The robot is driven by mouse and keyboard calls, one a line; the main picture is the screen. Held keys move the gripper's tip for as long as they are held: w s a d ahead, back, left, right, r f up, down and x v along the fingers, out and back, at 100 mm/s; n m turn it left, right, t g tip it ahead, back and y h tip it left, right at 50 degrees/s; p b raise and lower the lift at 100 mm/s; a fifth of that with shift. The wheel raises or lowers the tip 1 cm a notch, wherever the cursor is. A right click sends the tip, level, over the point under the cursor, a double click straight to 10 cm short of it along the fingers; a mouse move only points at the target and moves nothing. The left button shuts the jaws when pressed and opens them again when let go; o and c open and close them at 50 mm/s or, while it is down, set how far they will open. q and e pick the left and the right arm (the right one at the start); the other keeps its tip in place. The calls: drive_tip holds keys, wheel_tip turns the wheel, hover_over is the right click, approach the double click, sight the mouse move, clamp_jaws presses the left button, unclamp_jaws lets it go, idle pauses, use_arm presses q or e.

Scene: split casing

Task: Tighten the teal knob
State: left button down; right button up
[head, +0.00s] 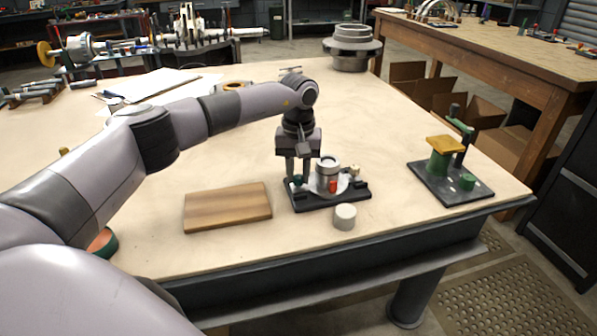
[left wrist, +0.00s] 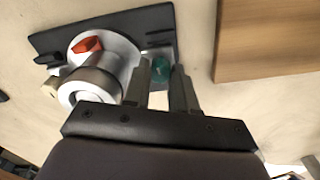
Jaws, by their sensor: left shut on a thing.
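The split casing stands on a black base (head: 345,196) near the table's front, with a silver cylinder (head: 327,170) on a pale round flange. My left gripper (head: 298,180) points down at the base's left end. In the left wrist view, its two fingers (left wrist: 162,70) are on either side of the teal knob (left wrist: 161,66) and shut on it. In the head view the fingers partly hide the teal knob (head: 295,181). A red knob (head: 333,186) and a cream knob (head: 355,170) also sit around the casing. My right gripper is not in view.
A wooden board (head: 228,207) lies left of the base. A green fixture with a yellow top (head: 445,144) stands to the right. The table between is clear.

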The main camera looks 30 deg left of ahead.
sight(298, 176)
use_arm(q)
drive_tip(key=c, duration=1.2)
unclamp_jaws()
drive_tip(key=shift+r, duration=0.15)
wheel_tip(298, 176, up, 7)
drive_tip(key=shift+r, duration=0.1)
